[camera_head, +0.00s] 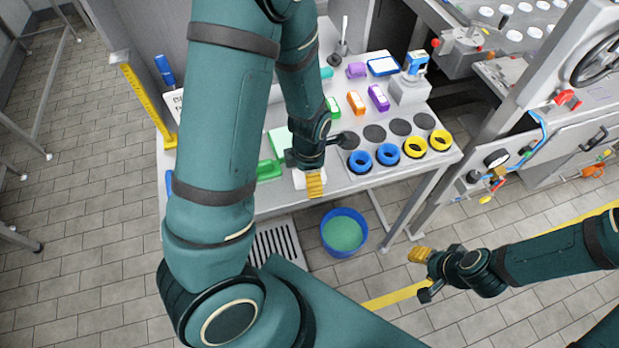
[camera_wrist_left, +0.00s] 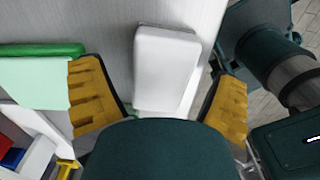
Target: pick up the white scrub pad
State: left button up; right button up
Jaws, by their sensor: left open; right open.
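The white scrub pad (camera_wrist_left: 166,68) lies flat on the grey table near its front edge. In the wrist view it sits between and just beyond the two yellow fingers of my left gripper (camera_wrist_left: 162,105), which is open and not touching it. In the head view my left gripper (camera_head: 314,184) is over the pad (camera_head: 299,180) and hides most of it. My right gripper (camera_head: 424,272) is open and empty, out over the floor to the right of the table.
Blue rings (camera_head: 360,162) and yellow rings (camera_head: 440,140) stand on the table to the right. A blue bucket (camera_head: 344,214) of green liquid stands on the floor below. Bare table (camera_head: 285,198) shows along the front edge.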

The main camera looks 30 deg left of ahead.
pick_arm(q)
jog(key=shift+f, duration=0.3)
jog(key=c, duration=1)
jog(key=shift+o, duration=0.2)
jog(key=shift+r, duration=0.15)
notch_tip(320, 180, up, 10)
jog(key=p, duration=0.3)
jog(key=shift+o, duration=0.9)
jog(key=c, duration=0.4)
